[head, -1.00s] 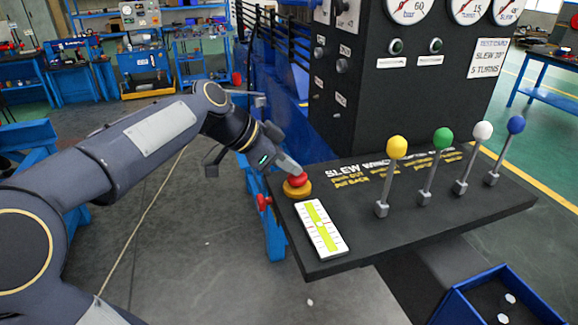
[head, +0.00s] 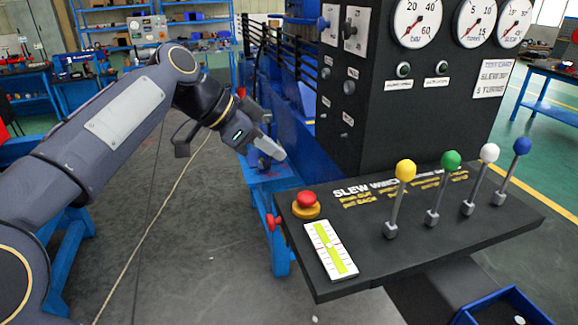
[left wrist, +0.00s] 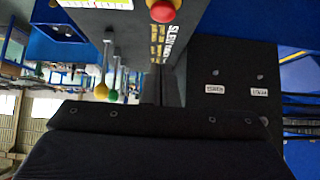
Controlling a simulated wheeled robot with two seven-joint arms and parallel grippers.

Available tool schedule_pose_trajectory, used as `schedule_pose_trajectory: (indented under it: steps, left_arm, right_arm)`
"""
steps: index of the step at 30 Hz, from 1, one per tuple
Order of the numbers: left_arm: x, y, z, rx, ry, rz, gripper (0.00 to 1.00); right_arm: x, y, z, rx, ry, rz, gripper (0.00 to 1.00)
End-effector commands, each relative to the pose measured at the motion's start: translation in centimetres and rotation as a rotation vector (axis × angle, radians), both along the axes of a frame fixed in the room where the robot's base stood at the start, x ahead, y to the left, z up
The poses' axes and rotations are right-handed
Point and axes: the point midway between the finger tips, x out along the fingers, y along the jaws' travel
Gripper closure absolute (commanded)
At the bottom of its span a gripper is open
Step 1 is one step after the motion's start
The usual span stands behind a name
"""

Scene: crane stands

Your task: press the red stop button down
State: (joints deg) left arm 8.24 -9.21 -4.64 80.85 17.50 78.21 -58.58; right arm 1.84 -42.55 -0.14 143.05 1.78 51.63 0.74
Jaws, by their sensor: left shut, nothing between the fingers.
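In the left wrist view a dark part of mine fills the lower middle. My right gripper is not in view.
A white and yellow-green level gauge (head: 331,250) lies beside the button. Levers with yellow (head: 405,170), green (head: 451,160), white and blue knobs stand to the right. A black gauge cabinet (head: 415,110) rises behind. A blue bin (head: 505,308) is at lower right.

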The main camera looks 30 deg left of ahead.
Motion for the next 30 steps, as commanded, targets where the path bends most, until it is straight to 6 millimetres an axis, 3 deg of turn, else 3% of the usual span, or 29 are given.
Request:
schedule_pose_trajectory:
  steps: [7,24,28,30]
  left_arm:
    - [-1.1,0.9,1.5,0.0,-0.002,0.0,1.0]
    - [-1.2,0.9,1.5,-0.001,0.0,0.002,1.0]
    - [-2.2,0.1,0.1,-0.029,0.04,0.049,1.0]
    - [-3.6,-1.0,-1.8,-0.062,0.09,0.109,1.0]
  right_arm:
    - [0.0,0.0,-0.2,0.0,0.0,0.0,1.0]
    - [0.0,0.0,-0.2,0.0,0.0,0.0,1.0]
    - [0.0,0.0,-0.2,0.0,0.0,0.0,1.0]
    - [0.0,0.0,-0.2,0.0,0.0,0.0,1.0]
